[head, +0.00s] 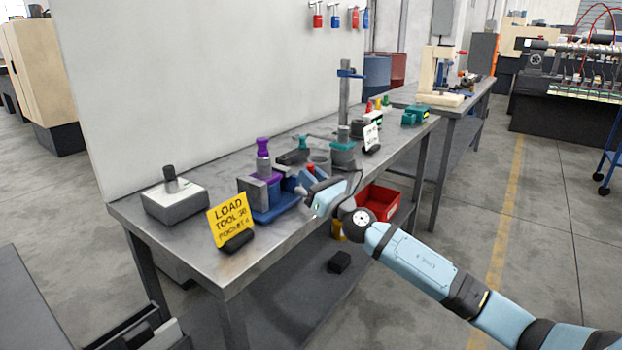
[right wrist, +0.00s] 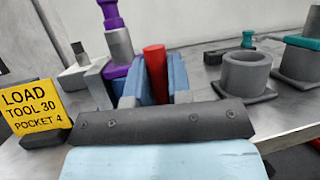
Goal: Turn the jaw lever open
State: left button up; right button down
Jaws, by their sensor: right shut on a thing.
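The vise-like fixture (head: 268,200) stands near the front edge of the bench, with a blue base and grey blocks. A tool with a purple top (head: 263,148) stands upright in it; its purple collar (right wrist: 116,72) also shows in the right wrist view. My right gripper (head: 303,188) reaches in from the right at the fixture's right side. In the right wrist view, a red lever handle (right wrist: 155,72) stands between its blue fingers (right wrist: 156,85), which are shut on it. The handle's lower end is hidden by the gripper. My left gripper is not seen.
A yellow sign (head: 230,220) reading LOAD TOOL 30 POCKET 4 stands left of the fixture. A grey box with a knob (head: 175,203) is farther left. A grey cup-shaped holder (right wrist: 246,72) stands right of it. A red bin (head: 378,202) is beyond my arm.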

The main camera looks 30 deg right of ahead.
jog(key=c, duration=1.1)
grip_release()
jog(key=shift+o, duration=0.2)
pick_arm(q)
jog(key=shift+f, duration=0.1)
pick_arm(e)
jog(key=shift+s, duration=0.1)
jog(key=shift+s+f, duration=0.2)
jog(key=shift+s, duration=0.05)
pick_arm(q)
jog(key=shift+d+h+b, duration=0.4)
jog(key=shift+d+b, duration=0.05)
jog(key=shift+b, duration=1.05)
pick_arm(e)
jog(key=v, duration=1.3)
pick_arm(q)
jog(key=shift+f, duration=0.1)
